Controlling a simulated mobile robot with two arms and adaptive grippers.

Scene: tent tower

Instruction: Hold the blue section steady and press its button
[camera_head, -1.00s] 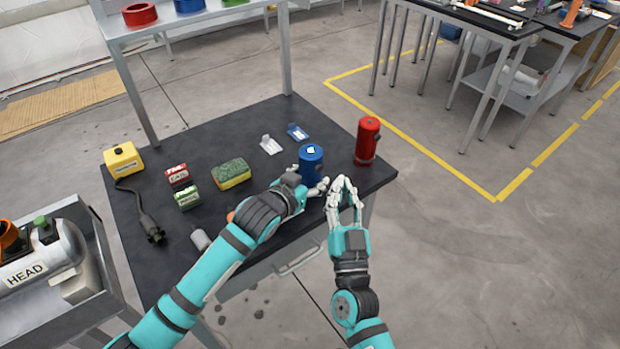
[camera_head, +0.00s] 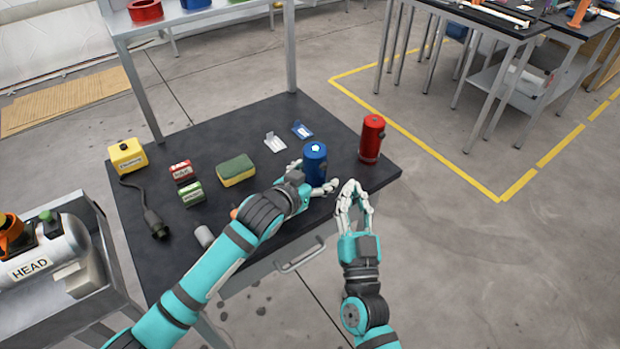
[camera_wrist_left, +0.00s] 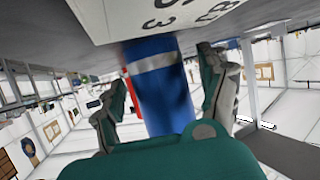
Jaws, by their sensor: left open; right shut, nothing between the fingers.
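The blue section (camera_head: 315,165) is a blue cylinder standing upright near the front right of the dark table. A small light button (camera_head: 315,148) shows on its top. My left gripper (camera_head: 312,186) is low at its front left side, fingers open around it. In the left wrist view the blue section (camera_wrist_left: 163,90) stands between the two open fingers (camera_wrist_left: 165,88); whether they touch it I cannot tell. My right gripper (camera_head: 353,188) is shut and empty, off the table's front edge, to the right of and apart from the blue section.
A red cylinder (camera_head: 372,140) stands at the table's right edge. A sponge (camera_head: 236,170), red box (camera_head: 182,172), green box (camera_head: 192,194), yellow box (camera_head: 127,155) with a cable tool, and small white (camera_head: 275,142) and blue (camera_head: 302,130) pieces lie further left and back.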

